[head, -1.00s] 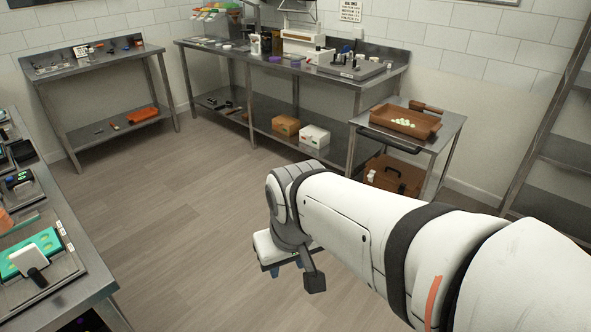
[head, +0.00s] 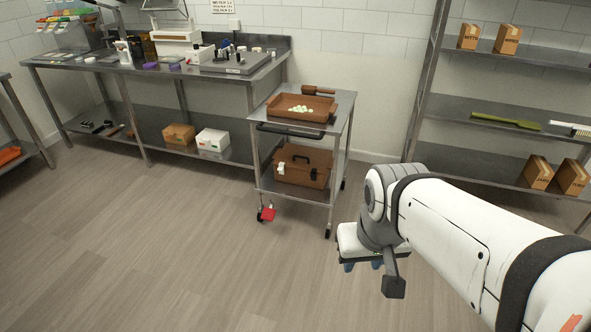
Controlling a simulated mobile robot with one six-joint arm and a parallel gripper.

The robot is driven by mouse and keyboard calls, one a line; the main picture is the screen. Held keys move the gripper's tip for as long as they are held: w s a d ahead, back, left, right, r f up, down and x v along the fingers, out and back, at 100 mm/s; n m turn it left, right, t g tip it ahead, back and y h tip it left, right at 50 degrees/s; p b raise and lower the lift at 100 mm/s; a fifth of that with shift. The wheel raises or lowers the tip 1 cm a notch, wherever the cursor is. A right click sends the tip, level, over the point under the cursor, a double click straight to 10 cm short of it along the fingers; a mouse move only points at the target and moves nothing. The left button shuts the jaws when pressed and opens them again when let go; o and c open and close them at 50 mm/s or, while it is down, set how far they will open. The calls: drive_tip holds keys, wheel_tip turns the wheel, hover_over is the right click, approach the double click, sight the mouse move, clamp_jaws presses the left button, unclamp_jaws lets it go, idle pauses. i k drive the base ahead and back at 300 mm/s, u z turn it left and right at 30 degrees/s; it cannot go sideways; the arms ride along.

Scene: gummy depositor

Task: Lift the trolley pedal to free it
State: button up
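The steel trolley (head: 342,112) stands against the wall at the right end of the long bench. Its red pedal (head: 268,214) is at the front left caster, close to the floor; the picture is too small to tell its exact tilt. My gripper (head: 362,266) shows at the lower middle, pointing down, to the right of the trolley's front and well apart from the pedal. Only its blue-grey fingertips show below the white wrist, and how far apart they are is unclear.
The trolley carries a brown tray (head: 272,110) with pale green pieces on top and a brown toolbox (head: 303,180) below. A black handle (head: 290,133) spans its front. The steel bench (head: 140,75) and shelving (head: 430,110) flank it. The floor (head: 180,250) in front is clear.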

sight(268, 214)
drive_tip(key=z, duration=0.2)
drive_tip(key=i, duration=2.55)
drive_tip(key=u, duration=2.25)
